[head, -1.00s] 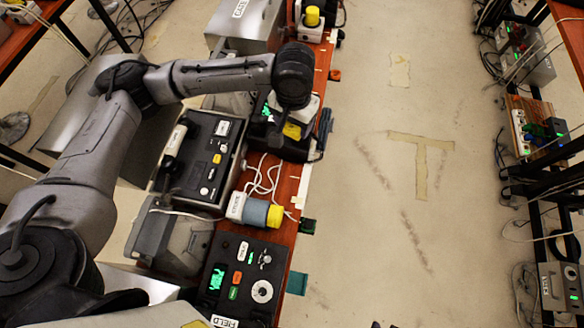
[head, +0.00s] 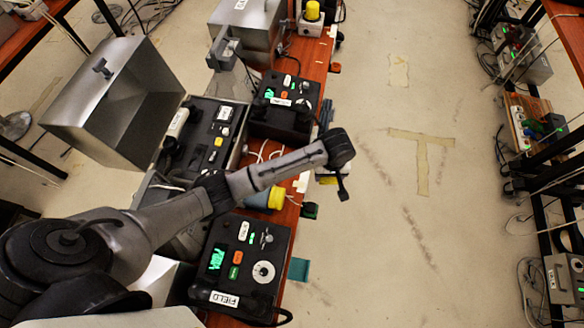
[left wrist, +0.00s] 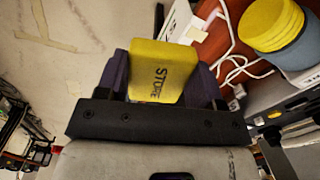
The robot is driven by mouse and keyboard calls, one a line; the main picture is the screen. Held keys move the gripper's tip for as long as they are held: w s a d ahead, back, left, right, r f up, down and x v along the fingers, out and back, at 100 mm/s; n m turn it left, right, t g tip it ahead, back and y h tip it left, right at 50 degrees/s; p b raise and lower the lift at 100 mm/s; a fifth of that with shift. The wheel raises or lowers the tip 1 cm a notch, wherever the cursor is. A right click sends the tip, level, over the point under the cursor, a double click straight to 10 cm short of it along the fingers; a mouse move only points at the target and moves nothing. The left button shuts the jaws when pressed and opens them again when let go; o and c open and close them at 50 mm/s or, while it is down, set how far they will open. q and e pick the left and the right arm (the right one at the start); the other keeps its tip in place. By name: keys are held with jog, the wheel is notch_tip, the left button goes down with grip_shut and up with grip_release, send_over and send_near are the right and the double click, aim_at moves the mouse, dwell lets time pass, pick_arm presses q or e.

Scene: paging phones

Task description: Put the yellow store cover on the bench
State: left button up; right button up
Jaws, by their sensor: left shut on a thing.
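The yellow store cover (left wrist: 163,72) is a small block with rounded corners, marked "STORE" in dark letters. It sits between the two dark fingers of my left gripper (left wrist: 165,85), which is shut on it. In the head view, a sliver of the cover (head: 328,180) shows below my left wrist, and the fingers are mostly hidden. The cover is held near the right edge of the red-brown bench (head: 313,64), out toward the aisle floor. In the left wrist view the bench (left wrist: 222,48) lies right of the cover. My right gripper is not in view.
A blue-grey cylinder with a yellow cap (head: 276,198) lies on the bench beside white cables. The FIELD box (head: 240,262) and another black panel box (head: 284,104) stand on it. An open metal case (head: 110,100) is at left. The aisle floor is clear.

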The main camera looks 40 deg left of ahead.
pick_arm(q)
jog(key=a+f+b, duration=0.1)
jog(key=a+f, duration=0.2)
jog(key=a, duration=0.2)
jog(key=a+f+n, duration=0.1)
jog(key=a+f, duration=0.3)
jog(key=a, duration=0.1)
jog(key=a+f+n+b, duration=0.1)
jog(key=a+f, duration=0.2)
jog(key=a, duration=0.2)
jog(key=shift+w+f+b, duration=0.2)
jog(key=shift+w+b, duration=0.1)
jog(key=shift+f+b, duration=0.8)
jog(key=shift+f, duration=1.15)
jog(key=shift+f, duration=0.15)
jog(key=o, duration=0.9)
jog(key=shift+o, duration=0.2)
